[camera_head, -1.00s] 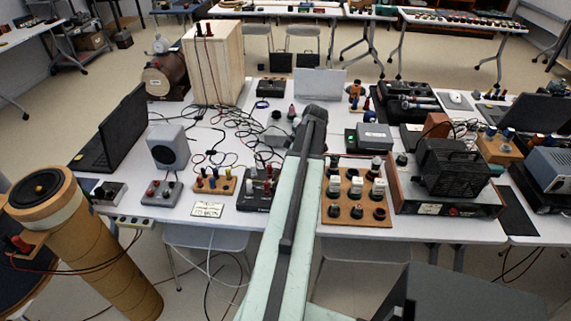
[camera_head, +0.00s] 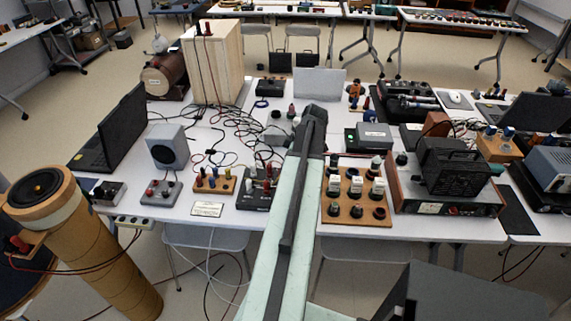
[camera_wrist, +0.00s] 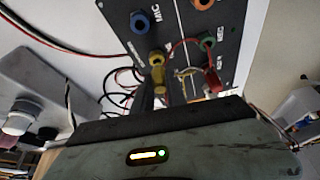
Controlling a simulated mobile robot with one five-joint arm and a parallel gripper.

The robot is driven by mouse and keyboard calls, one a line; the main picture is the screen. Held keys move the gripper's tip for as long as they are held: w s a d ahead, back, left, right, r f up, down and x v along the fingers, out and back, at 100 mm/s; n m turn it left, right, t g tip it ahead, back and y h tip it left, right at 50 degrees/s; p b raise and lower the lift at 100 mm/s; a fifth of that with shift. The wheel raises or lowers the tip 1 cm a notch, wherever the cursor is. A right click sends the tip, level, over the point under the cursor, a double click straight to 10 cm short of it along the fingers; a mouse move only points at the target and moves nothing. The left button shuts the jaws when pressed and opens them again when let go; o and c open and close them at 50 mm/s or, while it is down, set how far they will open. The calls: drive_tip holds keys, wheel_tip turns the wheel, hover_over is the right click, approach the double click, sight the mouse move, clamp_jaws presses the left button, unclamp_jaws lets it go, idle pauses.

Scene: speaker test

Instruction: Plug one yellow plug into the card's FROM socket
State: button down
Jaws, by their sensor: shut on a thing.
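In the wrist view, a dark panel (camera_wrist: 178,25) carries coloured round sockets and white lettering, including MIC. A yellow socket (camera_wrist: 156,57) is near its lower left part, with a blue socket (camera_wrist: 140,22) above it. My gripper (camera_wrist: 162,88) is shut on a yellow plug (camera_wrist: 159,75) right at the yellow socket. I cannot tell how far the plug is in. A small white card (camera_head: 207,209) lies at the table's front edge in the head view; its text is too small to read. In the head view my arm hides the gripper.
In the wrist view, a green socket (camera_wrist: 207,40) and a red plug (camera_wrist: 212,79) with a red lead are close on the right. Black cables (camera_wrist: 120,97) lie below the panel. A grey speaker (camera_head: 167,147) and terminal board (camera_head: 215,181) stand left of my arm.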

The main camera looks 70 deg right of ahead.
drive_tip(key=shift+f+b, duration=0.9)
drive_tip(key=shift+f, duration=0.05)
drive_tip(key=c, duration=1.3)
unclamp_jaws()
drive_tip(key=shift+r, duration=0.1)
wheel_tip(320, 180, up, 8)
drive_tip(key=p, duration=0.7)
drive_tip(key=shift+f+p, duration=0.2)
drive_tip(key=shift+p, duration=0.2)
drive_tip(key=shift+f, duration=0.1)
